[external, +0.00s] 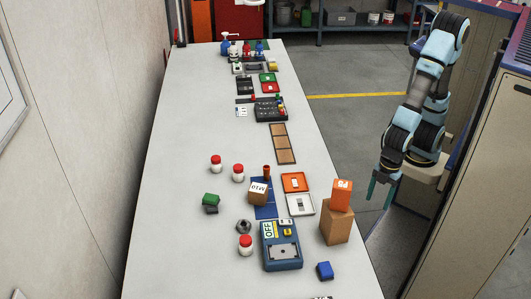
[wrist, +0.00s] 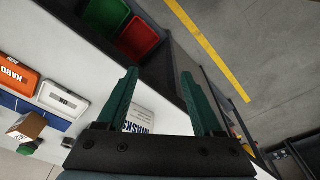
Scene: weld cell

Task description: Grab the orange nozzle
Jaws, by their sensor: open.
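No object is plainly readable as an orange nozzle. The likeliest is a small orange-brown upright cylinder (external: 267,172) on the blue mat (external: 265,211), just behind a brown labelled block (external: 258,192). I cannot make it out in the wrist view. My gripper (external: 380,199) hangs beyond the table's right edge, well to the right of the cylinder. In the wrist view my gripper (wrist: 158,77) has its two green fingers spread wide, with nothing between them.
An orange box (external: 342,194) sits on a brown carton (external: 336,229) at the table's right edge, near my gripper. An orange tray (external: 295,182) and a white tray (external: 300,204) lie beside the mat. Red-and-white jars (external: 238,172) stand left. The front-left table is clear.

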